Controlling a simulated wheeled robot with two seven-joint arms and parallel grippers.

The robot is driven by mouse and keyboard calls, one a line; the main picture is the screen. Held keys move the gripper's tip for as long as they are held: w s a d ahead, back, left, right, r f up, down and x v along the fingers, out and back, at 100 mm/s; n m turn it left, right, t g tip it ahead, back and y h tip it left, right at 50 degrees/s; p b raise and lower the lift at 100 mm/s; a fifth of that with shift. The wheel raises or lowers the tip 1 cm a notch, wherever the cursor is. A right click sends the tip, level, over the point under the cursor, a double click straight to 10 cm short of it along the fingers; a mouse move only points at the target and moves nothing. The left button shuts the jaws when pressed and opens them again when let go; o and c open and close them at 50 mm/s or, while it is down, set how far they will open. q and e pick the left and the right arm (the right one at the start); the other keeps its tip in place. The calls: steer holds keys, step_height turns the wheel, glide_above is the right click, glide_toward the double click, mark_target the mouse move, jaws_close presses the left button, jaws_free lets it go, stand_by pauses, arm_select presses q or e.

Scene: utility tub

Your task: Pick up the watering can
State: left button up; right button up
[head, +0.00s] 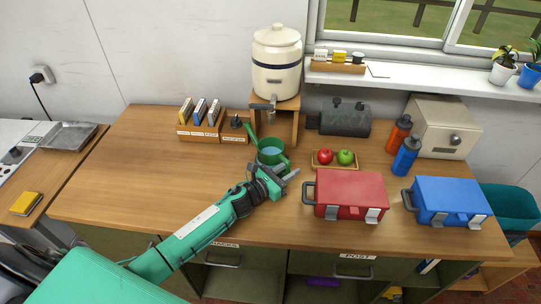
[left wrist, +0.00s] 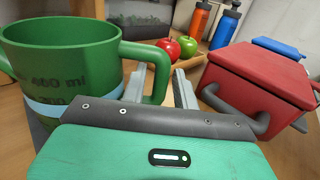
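The green watering can (head: 271,157) stands upright on the wooden counter, below the tap of the cream dispenser; its spout points up to the left. In the left wrist view the can (left wrist: 62,45) fills the left side, with "460 ml" printed on it and a pale blue band lower down. My left gripper (head: 287,178) is at the can's front right. In the left wrist view its two fingers (left wrist: 160,88) are apart, with the can's handle (left wrist: 158,62) showing between them. I cannot tell whether they touch it. My right gripper is not in view.
The cream dispenser (head: 277,65) stands on a wooden stand (head: 290,122) behind the can. A tray of apples (head: 321,165), a red toolbox (head: 350,191) and a blue toolbox (head: 449,199) are to the right. The counter's left part (head: 120,175) is clear.

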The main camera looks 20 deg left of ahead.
arm_select(q)
jaws_close()
steer(key=shift+r, duration=0.1)
